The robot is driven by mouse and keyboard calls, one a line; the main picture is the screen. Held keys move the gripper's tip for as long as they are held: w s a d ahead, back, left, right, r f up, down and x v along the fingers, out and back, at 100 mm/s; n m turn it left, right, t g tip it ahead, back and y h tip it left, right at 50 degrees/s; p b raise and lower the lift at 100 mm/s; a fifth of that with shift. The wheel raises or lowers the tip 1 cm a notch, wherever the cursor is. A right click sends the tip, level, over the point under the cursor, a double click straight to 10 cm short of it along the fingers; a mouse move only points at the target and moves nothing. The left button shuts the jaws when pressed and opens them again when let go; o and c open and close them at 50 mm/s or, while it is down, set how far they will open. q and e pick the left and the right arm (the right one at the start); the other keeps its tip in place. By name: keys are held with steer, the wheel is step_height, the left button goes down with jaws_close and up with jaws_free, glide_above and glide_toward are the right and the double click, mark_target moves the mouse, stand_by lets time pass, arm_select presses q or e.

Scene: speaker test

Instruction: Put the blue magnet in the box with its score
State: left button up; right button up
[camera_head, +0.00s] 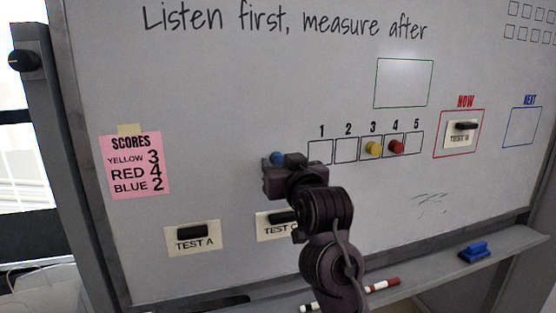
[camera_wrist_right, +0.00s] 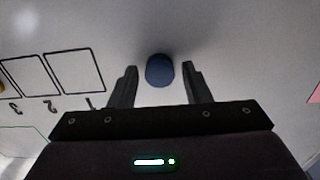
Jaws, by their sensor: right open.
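The blue magnet (camera_head: 278,158) is on the whiteboard, left of the numbered boxes. My right gripper (camera_head: 285,166) is open at it. In the right wrist view the blue magnet (camera_wrist_right: 159,70) shows between the tips of the two open fingers, with gaps on both sides. The pink score note (camera_head: 135,165) reads yellow 3, red 4, blue 2. Box 2 (camera_head: 345,149) is empty, as are box 1 and box 5. The yellow magnet (camera_head: 373,148) is in box 3 and the red magnet (camera_head: 396,147) in box 4. My left gripper is not in view.
Cards TEST A (camera_head: 194,239) and TEST C (camera_head: 272,228) hang low on the board under dark magnets; my right arm partly covers TEST C. Another test card (camera_head: 461,133) is in the red NOW frame. A red marker (camera_head: 383,285) and blue eraser (camera_head: 474,252) lie on the tray.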

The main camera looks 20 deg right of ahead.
mark_target(280, 161)
steer(key=shift+c, duration=0.3)
steer(key=c, duration=0.6)
steer(key=shift+r+p, duration=0.1)
steer(key=shift+p, duration=0.3)
steer(key=shift+c, duration=0.3)
steer(key=shift+s, duration=0.2)
steer(key=shift+s+d, duration=0.1)
steer(key=shift+s, duration=1.45)
steer(key=shift+s, duration=0.15)
steer(key=shift+s, duration=0.75)
